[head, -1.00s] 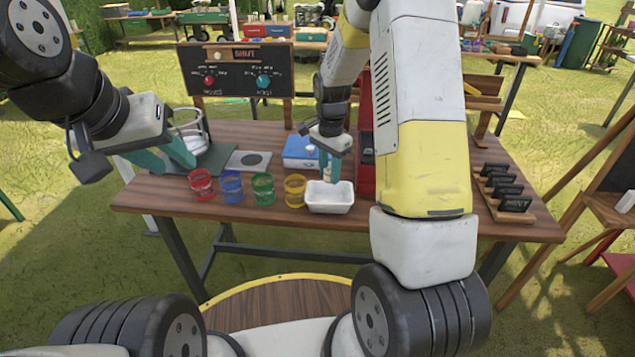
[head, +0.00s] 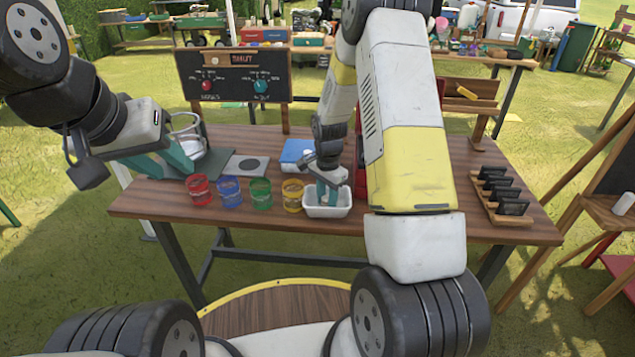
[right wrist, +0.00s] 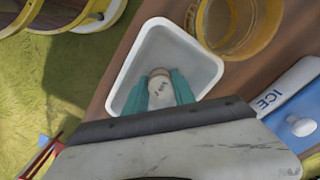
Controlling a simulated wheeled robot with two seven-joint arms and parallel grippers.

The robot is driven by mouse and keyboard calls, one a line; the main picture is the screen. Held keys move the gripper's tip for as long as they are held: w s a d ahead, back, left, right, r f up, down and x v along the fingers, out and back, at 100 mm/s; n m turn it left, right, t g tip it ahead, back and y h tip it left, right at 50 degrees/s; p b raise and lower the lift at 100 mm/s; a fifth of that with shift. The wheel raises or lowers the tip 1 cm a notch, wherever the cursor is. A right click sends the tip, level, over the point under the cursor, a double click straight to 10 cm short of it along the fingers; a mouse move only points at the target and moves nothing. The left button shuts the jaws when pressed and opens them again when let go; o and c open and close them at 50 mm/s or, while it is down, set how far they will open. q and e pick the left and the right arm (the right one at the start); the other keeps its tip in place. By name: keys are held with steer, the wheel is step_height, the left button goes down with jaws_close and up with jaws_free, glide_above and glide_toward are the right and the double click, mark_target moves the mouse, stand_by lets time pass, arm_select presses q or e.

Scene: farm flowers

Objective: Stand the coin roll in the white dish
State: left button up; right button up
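The white dish (head: 341,211) stands at the front of the wooden table, right of the yellow cup; it also shows in the right wrist view (right wrist: 207,62). My right gripper (head: 327,196) reaches down into the dish. In the right wrist view its teal fingers (right wrist: 160,86) are closed around the pale coin roll (right wrist: 161,92), which lies lengthwise between them with its end inside the dish. Whether the roll touches the dish floor is hidden. My left gripper (head: 172,164) is open and empty at the table's left, near a clear jar (head: 190,128).
Red (head: 199,189), blue (head: 229,190), green (head: 261,193) and yellow (head: 292,195) cups stand in a row left of the dish. A blue-and-white ICE box (head: 294,152) is behind. A rack of black cards (head: 503,196) stands at right. A chalkboard (head: 235,84) rises at the back.

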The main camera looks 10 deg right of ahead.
steer(key=o, duration=0.4)
step_height(320, 180, up, 12)
step_height(320, 180, up, 9)
steer(key=n+t, duration=0.2)
steer(key=n, duration=0.1)
glide_above(327, 198)
steer(key=s, duration=0.5)
steer(key=s+a+r+n+t+y, duration=0.1)
steer(key=s+r+n, duration=0.3)
steer(key=s, duration=0.5)
steer(key=s+a+r+n+t+y, duration=0.1)
steer(key=s+r+n+t, duration=0.2)
steer(key=s+r+n, duration=0.2)
steer(key=s+r, duration=0.3)
steer(key=s, duration=0.2)
steer(key=shift+s+r, duration=0.2)
steer(key=shift+a, duration=0.1)
